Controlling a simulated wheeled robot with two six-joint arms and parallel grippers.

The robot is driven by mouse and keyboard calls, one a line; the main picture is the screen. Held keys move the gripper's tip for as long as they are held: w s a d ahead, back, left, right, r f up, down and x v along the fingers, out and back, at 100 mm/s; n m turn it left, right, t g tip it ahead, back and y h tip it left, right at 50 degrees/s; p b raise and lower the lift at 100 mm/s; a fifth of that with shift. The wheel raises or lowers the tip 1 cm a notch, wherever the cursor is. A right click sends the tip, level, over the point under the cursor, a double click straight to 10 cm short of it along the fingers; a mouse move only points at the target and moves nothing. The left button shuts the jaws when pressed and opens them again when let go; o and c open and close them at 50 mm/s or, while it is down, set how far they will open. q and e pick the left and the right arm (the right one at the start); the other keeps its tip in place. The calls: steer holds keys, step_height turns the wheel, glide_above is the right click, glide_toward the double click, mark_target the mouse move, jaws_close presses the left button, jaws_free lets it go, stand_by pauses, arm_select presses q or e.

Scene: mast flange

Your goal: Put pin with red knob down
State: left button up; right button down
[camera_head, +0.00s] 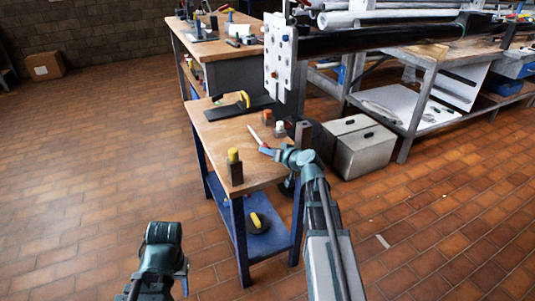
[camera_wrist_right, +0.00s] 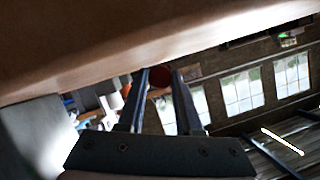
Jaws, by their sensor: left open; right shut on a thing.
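The pin with the red knob (camera_head: 254,133) shows as a thin pale shaft just above or at the wooden table top (camera_head: 215,140). I cannot tell whether it touches the wood. My right gripper (camera_head: 266,149) is shut on it at the table's right side. In the right wrist view the red knob (camera_wrist_right: 160,77) sits between the two fingers of the right gripper (camera_wrist_right: 160,85), close beside a brown surface. My left gripper (camera_head: 182,277) is low at the front left, away from the table, with nothing seen in it; its fingers are mostly hidden.
On the table stand a dark block with a yellow top (camera_head: 235,168), a yellow-handled tool (camera_head: 244,98) on a dark plate, and small red-and-white pieces (camera_head: 280,128). The white flange plate (camera_head: 280,60) on a black tube hangs over the back right. The table's left middle is clear.

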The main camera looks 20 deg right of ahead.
steer(key=shift+f, duration=0.1)
steer(key=shift+s+f+b, duration=0.15)
steer(key=shift+f+b, duration=0.15)
steer(key=shift+b, duration=0.2)
steer(key=shift+s+a+f, duration=0.1)
steer(key=shift+f, duration=0.05)
steer(key=c, duration=0.6)
jaws_free()
steer(key=shift+r, duration=0.35)
steer(key=shift+r+p, duration=0.45)
steer(key=shift+p, duration=0.25)
steer(key=p+v, duration=0.2)
steer(key=v, duration=0.3)
steer(key=p+v, duration=0.1)
steer(key=v, duration=0.5)
steer(key=shift+s+d+f+p, duration=0.15)
steer(key=shift+s+d+p, duration=0.1)
steer(key=shift+p, duration=0.15)
